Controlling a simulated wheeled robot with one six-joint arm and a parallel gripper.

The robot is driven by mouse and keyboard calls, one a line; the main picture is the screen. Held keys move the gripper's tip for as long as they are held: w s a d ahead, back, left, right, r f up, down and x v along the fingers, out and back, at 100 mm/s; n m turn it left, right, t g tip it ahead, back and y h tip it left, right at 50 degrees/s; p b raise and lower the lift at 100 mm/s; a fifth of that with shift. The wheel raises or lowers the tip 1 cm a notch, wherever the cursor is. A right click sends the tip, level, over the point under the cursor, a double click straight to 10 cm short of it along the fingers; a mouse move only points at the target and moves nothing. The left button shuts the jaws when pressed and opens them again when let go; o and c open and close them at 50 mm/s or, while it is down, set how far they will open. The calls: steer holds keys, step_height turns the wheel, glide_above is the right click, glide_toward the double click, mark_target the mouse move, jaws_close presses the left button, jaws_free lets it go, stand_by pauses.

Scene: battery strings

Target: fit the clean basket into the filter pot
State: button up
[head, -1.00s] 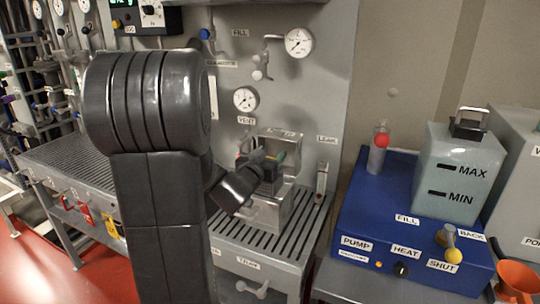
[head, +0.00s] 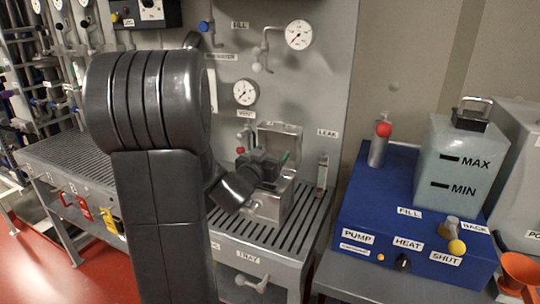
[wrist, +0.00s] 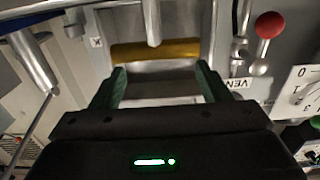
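The filter pot (head: 268,207) is a metal box on the slatted bench, with its lid (head: 280,138) standing open behind it. My gripper (head: 276,168) is over the pot's opening, in front of the lid, and hides much of the inside. In the wrist view, my gripper's two green fingers (wrist: 160,88) are wide apart, with no clearly held thing between them. A yellow bar (wrist: 155,50) and grey metal surfaces show beyond the fingertips; I cannot tell which part they are. I cannot make out the clean basket in either view.
Gauges (head: 245,92) and pipes are on the wall panel behind the pot. A red ball knob (wrist: 269,24) is close to the gripper's right in the wrist view. A blue pump unit (head: 390,215) with a tank (head: 455,165) stands to the right. The slatted bench (head: 302,222) is clear right of the pot.

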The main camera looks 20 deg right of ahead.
steer(key=shift+o, duration=0.7)
steer(key=v, duration=1.3)
steer(key=shift+s+a, duration=0.25)
steer(key=shift+d, duration=0.1)
steer(key=x, duration=1.3)
steer(key=shift+w+d, duration=0.15)
steer(key=shift+w, duration=0.05)
steer(key=shift+w+r, duration=0.1)
steer(key=shift+r, duration=0.2)
